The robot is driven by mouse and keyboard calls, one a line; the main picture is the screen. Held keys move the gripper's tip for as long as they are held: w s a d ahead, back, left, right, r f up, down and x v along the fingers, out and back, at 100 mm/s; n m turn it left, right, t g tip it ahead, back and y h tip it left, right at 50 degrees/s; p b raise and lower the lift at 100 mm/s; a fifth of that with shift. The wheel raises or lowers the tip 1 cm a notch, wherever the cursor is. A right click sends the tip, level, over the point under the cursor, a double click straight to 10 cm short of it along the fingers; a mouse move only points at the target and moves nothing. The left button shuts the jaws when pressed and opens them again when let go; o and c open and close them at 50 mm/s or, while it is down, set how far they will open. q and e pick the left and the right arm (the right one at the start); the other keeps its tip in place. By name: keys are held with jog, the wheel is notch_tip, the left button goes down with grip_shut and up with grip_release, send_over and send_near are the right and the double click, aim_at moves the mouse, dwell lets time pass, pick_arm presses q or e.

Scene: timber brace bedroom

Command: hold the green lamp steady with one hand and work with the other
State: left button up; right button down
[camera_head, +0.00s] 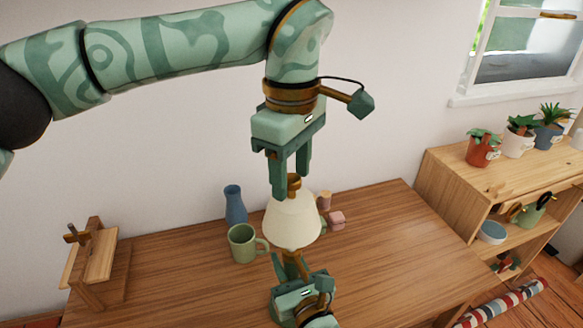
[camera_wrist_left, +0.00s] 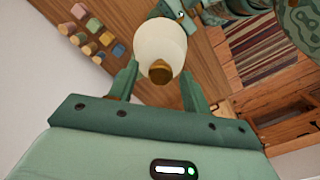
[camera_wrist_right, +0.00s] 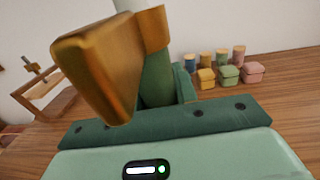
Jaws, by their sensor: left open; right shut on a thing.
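The green lamp has a cream shade (camera_head: 292,224) with a brass knob on top, and stands on the wooden table. In the left wrist view, the shade (camera_wrist_left: 153,42) and its brass knob (camera_wrist_left: 160,72) show beyond my fingers. My left gripper (camera_head: 291,188) points down from above, open, with its fingertips at the height of the knob and nothing clamped. My right gripper (camera_head: 292,270) is low at the lamp, below the shade, shut on the lamp. In the right wrist view, brass and green parts fill the space at the jaws; the exact grip is partly hidden.
A green mug (camera_head: 242,243) and blue vase (camera_head: 235,205) stand left of the lamp, close by. A wooden stand (camera_head: 97,262) is at the table's left. A plant shelf (camera_head: 470,180) stands at right.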

pick_arm(q)
grip_shut()
notch_tip(320, 180, up, 4)
jog(key=shift+f, duration=0.1)
jog(key=shift+r, duration=0.25)
grip_release()
jog(key=shift+f, duration=0.1)
notch_tip(320, 180, up, 12)
dwell(0.4)
